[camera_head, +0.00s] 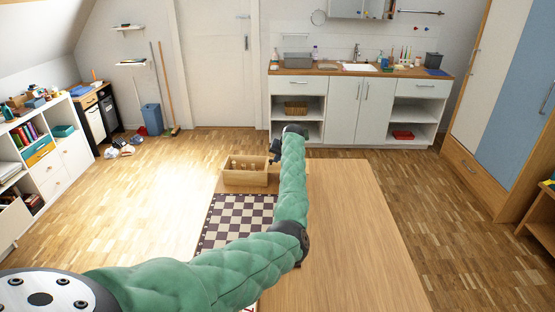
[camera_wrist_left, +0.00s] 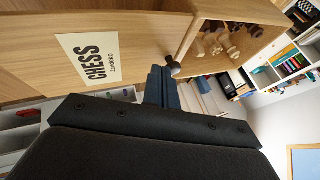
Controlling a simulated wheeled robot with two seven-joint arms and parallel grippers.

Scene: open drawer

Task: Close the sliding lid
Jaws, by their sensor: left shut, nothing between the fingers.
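A light wooden chess box (camera_head: 245,179) stands at the far end of the table, its top partly open with pale pieces (camera_head: 243,166) inside. In the left wrist view, a wooden panel that looks like the sliding lid (camera_wrist_left: 130,25) carries a "CHESS" label (camera_wrist_left: 90,57). A small dark knob (camera_wrist_left: 172,66) sits near its edge, beside the open compartment with chess pieces (camera_wrist_left: 222,40). My left gripper (camera_head: 274,150) is shut and empty at the right end of the box. Its blue-grey fingers (camera_wrist_left: 161,86) are close to the knob; I cannot tell if they touch. My right gripper is out of view.
A chessboard (camera_head: 238,218) lies on the wooden table (camera_head: 355,230) in front of the box, partly behind my left arm. The table's right half is clear. A white shelf, kitchen counter (camera_head: 360,71) and wardrobe stand farther off.

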